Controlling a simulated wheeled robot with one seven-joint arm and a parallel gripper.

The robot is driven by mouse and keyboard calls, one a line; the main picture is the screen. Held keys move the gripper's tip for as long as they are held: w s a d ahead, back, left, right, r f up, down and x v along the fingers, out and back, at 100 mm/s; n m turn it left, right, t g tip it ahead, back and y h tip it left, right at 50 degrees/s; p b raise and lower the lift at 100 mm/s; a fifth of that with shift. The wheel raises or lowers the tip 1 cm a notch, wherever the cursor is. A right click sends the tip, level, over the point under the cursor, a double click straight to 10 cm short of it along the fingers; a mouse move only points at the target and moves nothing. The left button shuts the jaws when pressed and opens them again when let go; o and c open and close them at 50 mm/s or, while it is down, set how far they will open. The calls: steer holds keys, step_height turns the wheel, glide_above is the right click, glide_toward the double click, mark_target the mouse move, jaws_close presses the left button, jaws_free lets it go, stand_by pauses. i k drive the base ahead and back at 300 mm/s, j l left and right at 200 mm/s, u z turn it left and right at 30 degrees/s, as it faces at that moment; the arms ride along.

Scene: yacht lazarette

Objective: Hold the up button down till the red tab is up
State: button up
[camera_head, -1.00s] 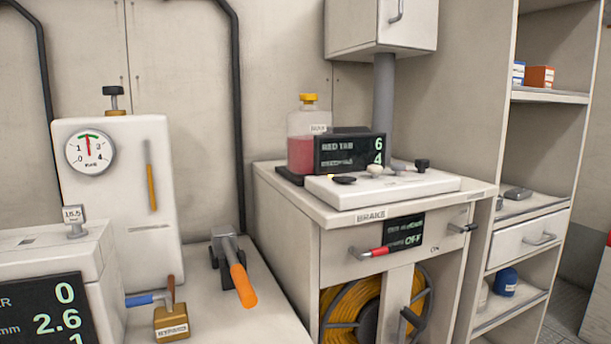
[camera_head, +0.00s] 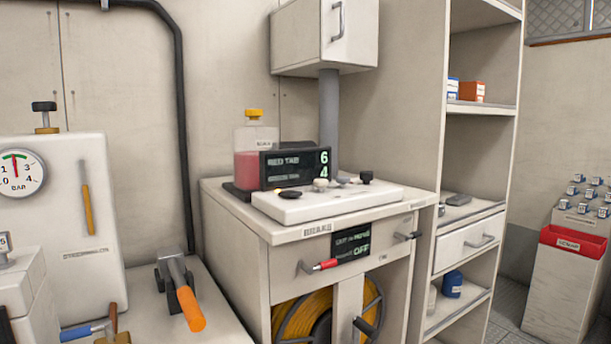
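A dark display (camera_head: 295,168) reads "RED TAB" with a 6 above a 4; its smaller words are too blurred to read. It stands on the brake cabinet, behind a white control plate (camera_head: 325,204). On the plate are a flat black button (camera_head: 288,194) with a small amber spot behind it, a pale round knob (camera_head: 320,184) and a black knob (camera_head: 367,177). I cannot tell which of these is the up button. No red tab can be made out for certain. My gripper is not in view.
The brake cabinet (camera_head: 232,218) has a red-handled lever (camera_head: 325,265) and an OFF panel (camera_head: 351,243) on its front. A bottle of pink fluid (camera_head: 247,171) stands behind the plate. A wall box (camera_head: 352,38) hangs above. Shelves and a red-fronted bin (camera_head: 572,243) are at right.

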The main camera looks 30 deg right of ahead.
mark_target(320, 182)
steer(key=z, duration=1.45)
steer(key=k+j+z, duration=0.1)
steer(key=k+j, duration=0.3)
